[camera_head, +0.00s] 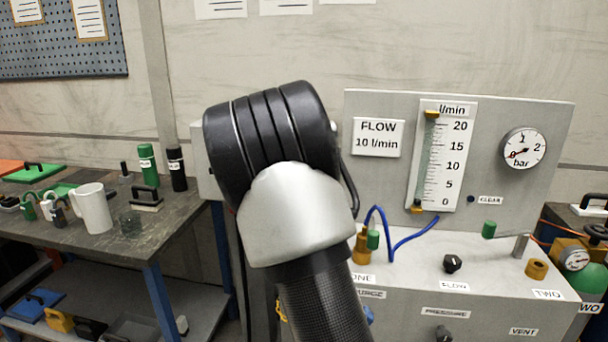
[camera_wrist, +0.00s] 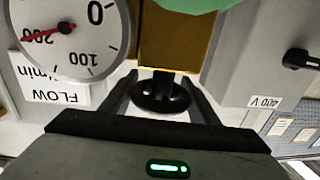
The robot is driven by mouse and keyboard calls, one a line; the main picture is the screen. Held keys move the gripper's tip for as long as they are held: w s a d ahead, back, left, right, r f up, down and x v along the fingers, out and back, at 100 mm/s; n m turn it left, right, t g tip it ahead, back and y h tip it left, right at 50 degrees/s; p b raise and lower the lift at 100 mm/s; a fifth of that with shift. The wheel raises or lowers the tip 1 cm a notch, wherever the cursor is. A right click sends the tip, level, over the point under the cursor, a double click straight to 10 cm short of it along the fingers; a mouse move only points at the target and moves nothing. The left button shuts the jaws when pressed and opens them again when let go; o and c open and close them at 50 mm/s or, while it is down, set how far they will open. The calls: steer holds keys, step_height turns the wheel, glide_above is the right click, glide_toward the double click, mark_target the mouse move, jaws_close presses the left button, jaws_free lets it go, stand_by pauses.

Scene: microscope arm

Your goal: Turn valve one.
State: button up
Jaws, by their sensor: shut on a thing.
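In the wrist view, a black round valve knob (camera_wrist: 158,99), which I take to be valve one, sits on a brass block (camera_wrist: 175,38). My gripper (camera_wrist: 161,86) has one finger on each side of the knob and is shut on it. A green surface (camera_wrist: 185,4) shows beyond the brass. A dial gauge (camera_wrist: 68,34) beside it has a red needle near 200. In the head view my arm hides the gripper and the valve. The ONE label (camera_head: 362,279) shows beside my arm.
The panel bench carries a FLOW sign (camera_head: 378,137) reading 10 l/min, a flow tube (camera_head: 424,160), a bar gauge (camera_head: 524,148) and a blue hose (camera_head: 413,233). A cylinder with a TWO label (camera_head: 590,308) stands right. A cluttered workbench (camera_head: 175,218) stands left.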

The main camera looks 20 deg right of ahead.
steer(key=y+b, duration=0.1)
steer(key=n+b, duration=0.1)
steer(key=shift+f+t+y+b, duration=0.3)
steer(key=shift+t+y+b, duration=0.05)
steer(key=shift+t+y, duration=0.05)
steer(key=shift+w+a+r+n+y+b, duration=0.1)
steer(key=shift+a+r+n+y+b, duration=0.2)
steer(key=shift+n+y+b, duration=0.25)
steer(key=o, duration=1.1)
steer(key=v, duration=1.1)
steer(key=p+v, duration=0.1)
steer(key=v, duration=0.5)
steer(key=shift+s+f, duration=0.25)
steer(key=shift+f, duration=0.05)
steer(key=shift+d+r, duration=0.1)
